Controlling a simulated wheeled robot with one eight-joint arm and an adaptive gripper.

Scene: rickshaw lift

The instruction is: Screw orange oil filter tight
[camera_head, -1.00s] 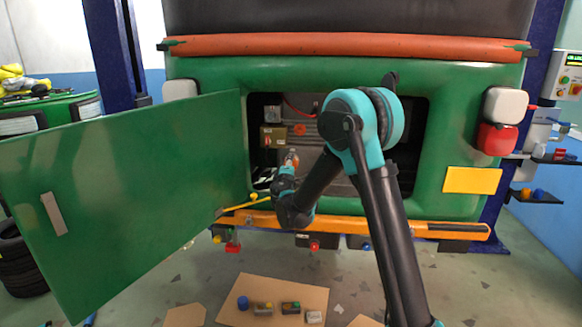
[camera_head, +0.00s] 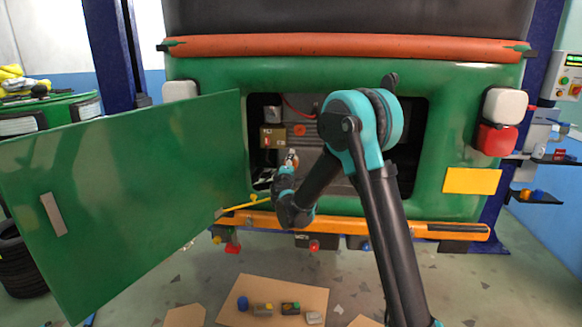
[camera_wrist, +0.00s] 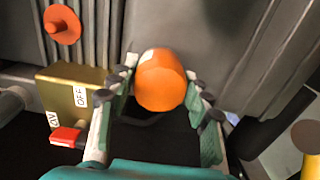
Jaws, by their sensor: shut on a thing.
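The orange oil filter (camera_wrist: 162,84) is in the wrist view, with a whitish patch on its upper left. It sits between the two fingers of my gripper (camera_wrist: 160,100), which is shut on it. In the head view my gripper (camera_head: 289,165) is inside the open engine bay (camera_head: 412,120) of the green vehicle, and the filter is mostly hidden there. The filter's far end is hidden, so its seating cannot be seen.
A brass box marked ON and OFF (camera_wrist: 78,98), with a red lever (camera_wrist: 67,137), is close to my left finger. An orange knob (camera_wrist: 62,24) is above it. The green door (camera_head: 120,200) stands open at left. Cardboard (camera_head: 272,300) with parts lies on the floor.

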